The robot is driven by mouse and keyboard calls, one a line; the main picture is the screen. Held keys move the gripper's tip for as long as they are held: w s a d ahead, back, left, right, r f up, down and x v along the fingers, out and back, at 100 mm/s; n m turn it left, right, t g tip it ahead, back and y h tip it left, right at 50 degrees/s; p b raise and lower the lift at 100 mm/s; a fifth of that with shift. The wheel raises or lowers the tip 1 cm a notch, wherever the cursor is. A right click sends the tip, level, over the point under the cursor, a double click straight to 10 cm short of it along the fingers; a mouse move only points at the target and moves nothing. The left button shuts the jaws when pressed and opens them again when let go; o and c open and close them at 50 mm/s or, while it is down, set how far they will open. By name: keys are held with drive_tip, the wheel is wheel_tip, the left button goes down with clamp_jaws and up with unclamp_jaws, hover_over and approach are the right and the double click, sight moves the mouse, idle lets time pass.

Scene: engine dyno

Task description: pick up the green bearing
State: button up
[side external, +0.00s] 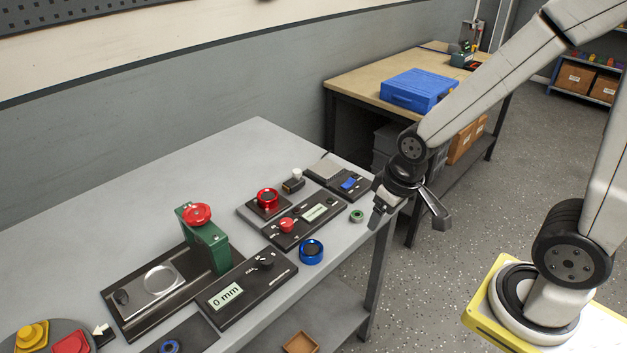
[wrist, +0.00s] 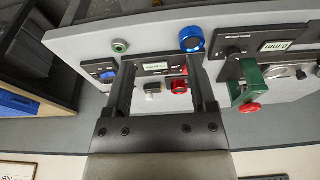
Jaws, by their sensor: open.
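The green bearing (side external: 356,216) is a small ring lying flat on the grey bench near its right front edge. In the wrist view the green bearing (wrist: 120,45) lies left of and beyond the left finger, outside the gap between the fingers. My gripper (side external: 408,213) is open and empty, raised near the bench's right edge, to the right of the bearing in the side view. In the wrist view both fingers of my gripper (wrist: 162,62) show wide apart, with nothing held between them.
A larger blue bearing (side external: 311,251) lies left of the green one. A red bearing (side external: 267,199) sits on a dark base. A black panel with a red knob and display (side external: 321,212) and a green press (side external: 205,241) stand nearby. Bare bench surrounds the green bearing.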

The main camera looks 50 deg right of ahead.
drive_tip(key=shift+o, duration=1.2)
drive_tip(key=w+d+f+n+g+y, duration=0.1)
drive_tip(key=w+d+f+n+g, duration=0.1)
drive_tip(key=w+d+f+n, duration=0.6)
drive_tip(key=w+d+n, duration=0.4)
drive_tip(key=n, duration=0.1)
drive_tip(key=shift+w+d+n+y, duration=0.3)
drive_tip(key=shift+d, duration=0.05)
